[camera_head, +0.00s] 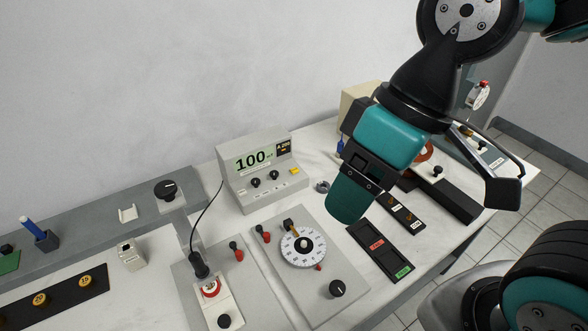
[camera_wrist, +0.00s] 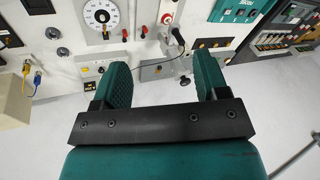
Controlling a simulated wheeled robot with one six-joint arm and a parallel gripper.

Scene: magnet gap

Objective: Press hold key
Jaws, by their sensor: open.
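A grey meter (camera_head: 262,199) with a display reading 100 stands at the back of the bench in the head view. A small yellow key (camera_head: 295,171) sits on its front at the right, beside two black knobs; no label on it is legible, so I cannot confirm it as the hold key. My gripper (camera_head: 350,203) is right of the meter, above the bench and apart from the key. In the wrist view my gripper (camera_wrist: 163,77) has its two teal fingers spread, with nothing between them.
A white dial (camera_head: 303,246) on a grey plate stands in front of the meter. A black cable runs from the meter to a probe (camera_head: 199,266) at the left. A beige box (camera_head: 359,106) stands behind my gripper.

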